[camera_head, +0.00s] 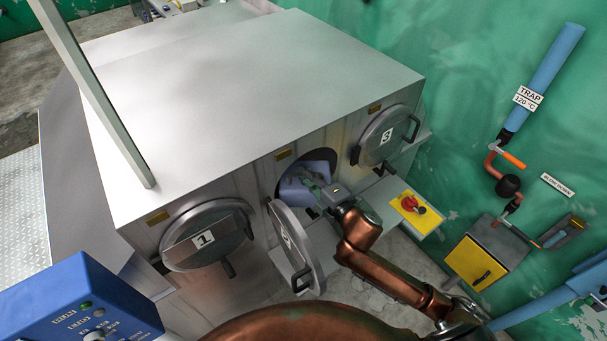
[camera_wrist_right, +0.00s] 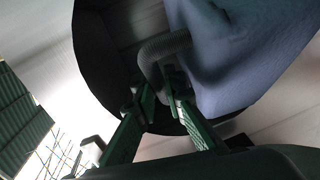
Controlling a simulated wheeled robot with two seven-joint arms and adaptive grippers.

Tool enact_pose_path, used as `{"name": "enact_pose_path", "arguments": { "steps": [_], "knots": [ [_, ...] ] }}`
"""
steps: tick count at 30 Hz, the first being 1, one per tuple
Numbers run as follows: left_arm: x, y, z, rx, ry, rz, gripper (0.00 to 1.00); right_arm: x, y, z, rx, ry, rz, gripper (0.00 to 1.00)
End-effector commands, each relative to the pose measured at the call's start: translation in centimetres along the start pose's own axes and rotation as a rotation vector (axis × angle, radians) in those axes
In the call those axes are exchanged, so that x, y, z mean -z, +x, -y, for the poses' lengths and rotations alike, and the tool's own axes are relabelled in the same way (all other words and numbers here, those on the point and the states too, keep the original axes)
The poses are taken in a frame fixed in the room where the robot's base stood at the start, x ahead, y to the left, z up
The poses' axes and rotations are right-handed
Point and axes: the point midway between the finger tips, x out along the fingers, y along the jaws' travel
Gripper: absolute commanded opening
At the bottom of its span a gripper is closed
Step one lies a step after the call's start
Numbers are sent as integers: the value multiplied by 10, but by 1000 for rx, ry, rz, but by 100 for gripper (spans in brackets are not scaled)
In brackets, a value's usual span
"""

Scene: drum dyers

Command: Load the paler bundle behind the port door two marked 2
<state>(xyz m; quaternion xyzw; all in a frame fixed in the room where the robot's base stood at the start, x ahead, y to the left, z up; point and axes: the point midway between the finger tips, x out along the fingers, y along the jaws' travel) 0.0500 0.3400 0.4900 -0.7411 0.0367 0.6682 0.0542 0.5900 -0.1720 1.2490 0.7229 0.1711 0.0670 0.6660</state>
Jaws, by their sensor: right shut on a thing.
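A pale lavender-blue bundle (camera_head: 291,192) sits in the round port opening between doors 1 and 3. It also fills the right part of the wrist view (camera_wrist_right: 235,60), with a grey ribbed loop (camera_wrist_right: 163,45) on it. My right gripper (camera_head: 313,187) reaches into this opening from the right. In the wrist view its green fingers (camera_wrist_right: 160,95) are shut on the loop. Door two (camera_head: 297,245) stands swung open, seen nearly edge-on, with its number plate partly visible. No other bundle shows for comparing shades. My left gripper is not in view.
Door 1 (camera_head: 207,238) and door 3 (camera_head: 380,135) are shut on either side. A yellow panel with a red knob (camera_head: 415,212) stands right of my arm. A blue control box (camera_head: 80,305) is at lower left. Pipes run along the green wall.

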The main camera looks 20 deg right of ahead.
Motion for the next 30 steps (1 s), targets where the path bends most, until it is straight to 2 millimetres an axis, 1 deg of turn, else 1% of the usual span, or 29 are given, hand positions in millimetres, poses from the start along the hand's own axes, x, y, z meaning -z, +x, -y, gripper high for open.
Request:
{"name": "enact_pose_path", "arguments": {
  "steps": [5, 6, 12, 14, 23, 26, 29, 30],
  "knots": [
    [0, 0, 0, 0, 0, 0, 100, 0, 1, 3, 4, 3, 0, 0],
    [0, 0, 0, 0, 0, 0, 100, -1, 1, 6, 11, 5, 2, 11],
    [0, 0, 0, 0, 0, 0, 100, -1, 1, 5, 9, 4, 2, 24],
    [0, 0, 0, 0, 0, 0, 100, -1, 1, 5, 8, 4, 1, 28],
    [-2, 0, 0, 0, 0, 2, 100, -1, -2, 4, 7, 3, 2, 28],
    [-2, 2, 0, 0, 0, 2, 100, -1, -10, 4, 6, 3, 2, 28],
    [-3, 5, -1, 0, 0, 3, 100, -1, -26, 5, 7, 3, 1, 28],
    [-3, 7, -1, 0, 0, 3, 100, -1, -35, 5, 7, 2, 0, 28]
  ]
}}
